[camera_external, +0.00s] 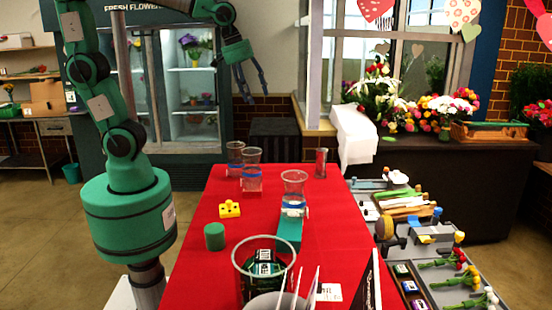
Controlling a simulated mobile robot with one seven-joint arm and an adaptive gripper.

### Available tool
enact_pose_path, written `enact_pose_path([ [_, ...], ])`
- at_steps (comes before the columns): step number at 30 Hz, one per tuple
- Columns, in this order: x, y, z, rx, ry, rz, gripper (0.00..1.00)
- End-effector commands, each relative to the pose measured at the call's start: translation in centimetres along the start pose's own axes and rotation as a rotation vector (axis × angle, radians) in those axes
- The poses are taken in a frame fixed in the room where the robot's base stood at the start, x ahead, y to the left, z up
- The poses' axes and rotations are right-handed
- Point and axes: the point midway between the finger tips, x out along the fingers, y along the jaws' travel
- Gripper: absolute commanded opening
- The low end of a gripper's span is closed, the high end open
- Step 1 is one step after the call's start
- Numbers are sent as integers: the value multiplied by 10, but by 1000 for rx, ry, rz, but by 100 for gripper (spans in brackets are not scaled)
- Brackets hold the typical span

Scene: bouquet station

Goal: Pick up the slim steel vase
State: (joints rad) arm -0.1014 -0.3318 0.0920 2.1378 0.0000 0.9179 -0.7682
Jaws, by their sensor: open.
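The slim steel vase (321,163) stands upright near the far right corner of the red table (270,205). It looks like a narrow grey cylinder with reddish reflections. My gripper (251,88) hangs in the air beyond the far end of the table, up and to the left of the vase. Its fingers are open, point down and hold nothing. The vase is clear of my gripper and nothing hides it.
Clear glasses (251,178) stand left of the vase, and another glass (294,186) stands nearer. A yellow block (229,209), a green cylinder (214,236) and a large clear container (263,268) are on the table. A tool cart (430,250) stands at right.

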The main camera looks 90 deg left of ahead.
Motion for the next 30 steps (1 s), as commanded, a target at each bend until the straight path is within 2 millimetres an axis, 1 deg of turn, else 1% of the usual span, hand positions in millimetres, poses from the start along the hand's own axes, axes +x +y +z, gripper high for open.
enact_pose_path([
  [1,6,6,-12,-55,-9,-12,60],
  [3,13,14,-27,-133,-16,-25,60],
  [8,34,29,-60,-316,-31,-58,60],
  [14,66,44,-102,-544,-42,-101,60],
  [18,92,52,-129,-702,-47,-133,60],
  [23,126,57,-159,-884,-47,-173,60],
  [26,148,59,-178,-997,-44,-198,60],
  [30,183,58,-201,-1156,-38,-236,60],
])
